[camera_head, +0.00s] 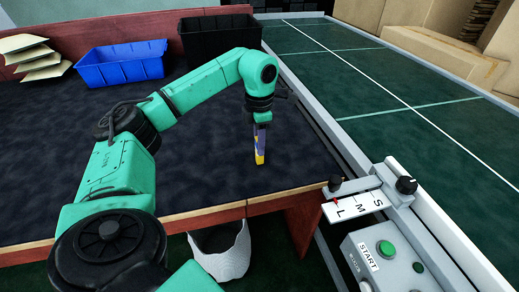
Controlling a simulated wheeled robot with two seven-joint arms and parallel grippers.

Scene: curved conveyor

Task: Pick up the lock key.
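My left gripper (261,124) points down over the dark table top, right of its middle. It is on a slim purple and yellow object (260,149), which hangs upright below it with its yellow end close to the table surface. I cannot tell whether that end touches the table. The fingers are small and partly hidden by the wrist. I cannot tell for sure whether this object is the lock key, and no other key can be made out. My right gripper is not in view.
A blue bin (122,65) and a black bin (220,38) stand at the table's back, with stacked cream pieces (35,58) at the left. The green conveyor (400,95) runs along the right. A control box with a START button (386,249) and S-M-L plate (356,207) stands front right.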

